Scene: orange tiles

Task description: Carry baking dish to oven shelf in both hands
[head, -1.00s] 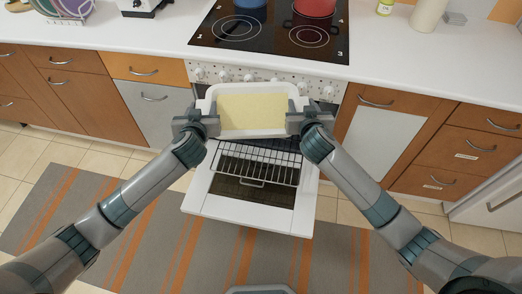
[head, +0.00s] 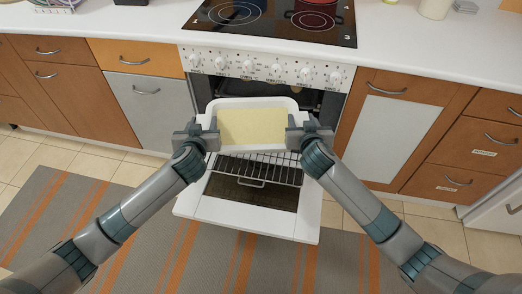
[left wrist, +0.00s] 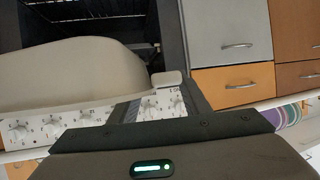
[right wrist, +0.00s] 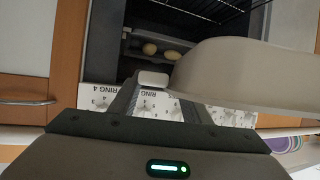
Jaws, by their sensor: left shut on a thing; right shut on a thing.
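The white baking dish (head: 252,104) with a pale yellow filling is held level in front of the oven opening, above the open door. My left gripper (head: 207,133) is shut on its left end and my right gripper (head: 297,132) is shut on its right end. The dish's side wall also shows in the left wrist view (left wrist: 75,75) and in the right wrist view (right wrist: 240,75). The oven shelf (head: 262,168), a wire rack, lies below and nearer than the dish, over the lowered oven door (head: 250,217). The dish hides part of the oven interior.
The control panel with knobs (head: 262,68) and the cooktop (head: 270,22) are above the oven. Wooden cabinets (head: 400,125) flank it. Two tan rounded items (right wrist: 160,50) sit inside the oven. A striped rug (head: 110,225) covers the floor.

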